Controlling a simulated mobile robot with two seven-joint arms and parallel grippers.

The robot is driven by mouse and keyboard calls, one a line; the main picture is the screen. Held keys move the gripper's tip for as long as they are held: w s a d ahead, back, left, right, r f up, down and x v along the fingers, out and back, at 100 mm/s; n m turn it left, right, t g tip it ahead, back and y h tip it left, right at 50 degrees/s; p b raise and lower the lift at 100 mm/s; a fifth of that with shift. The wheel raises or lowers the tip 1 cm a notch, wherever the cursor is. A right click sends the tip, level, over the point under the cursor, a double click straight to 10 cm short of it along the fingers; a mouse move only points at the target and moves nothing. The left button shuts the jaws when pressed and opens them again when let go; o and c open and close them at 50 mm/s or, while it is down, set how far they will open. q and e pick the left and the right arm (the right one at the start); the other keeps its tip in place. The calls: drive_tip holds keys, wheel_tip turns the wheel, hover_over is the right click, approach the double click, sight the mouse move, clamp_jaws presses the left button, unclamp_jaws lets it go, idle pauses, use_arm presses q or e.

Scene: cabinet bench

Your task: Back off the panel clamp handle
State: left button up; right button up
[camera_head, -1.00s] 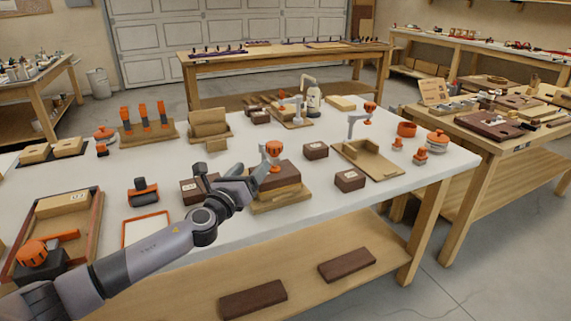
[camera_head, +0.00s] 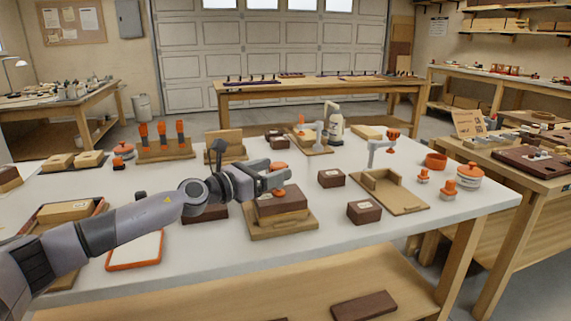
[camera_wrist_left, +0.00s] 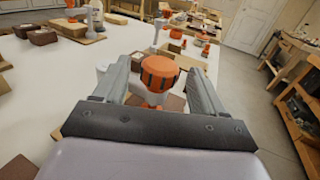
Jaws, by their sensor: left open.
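The panel clamp's orange handle (camera_head: 279,167) is above a dark brown panel block (camera_head: 280,201) on a wooden base (camera_head: 270,234), near the front middle of the white bench. My left gripper (camera_head: 282,179) is at the handle and hides part of it in the head view. In the left wrist view the ribbed orange handle (camera_wrist_left: 160,73) sits between the two open fingers of my left gripper (camera_wrist_left: 160,82). I cannot tell whether either finger touches it. The clamp's lower part is mostly hidden. My right gripper is out of view.
Dark brown blocks (camera_head: 364,212) and (camera_head: 331,178) lie between. An upright wooden holder (camera_head: 224,147) stands behind my arm.

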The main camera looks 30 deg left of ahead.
sight(285, 165)
use_arm(q)
drive_tip(key=shift+x, duration=2.2)
drive_tip(key=c, duration=1)
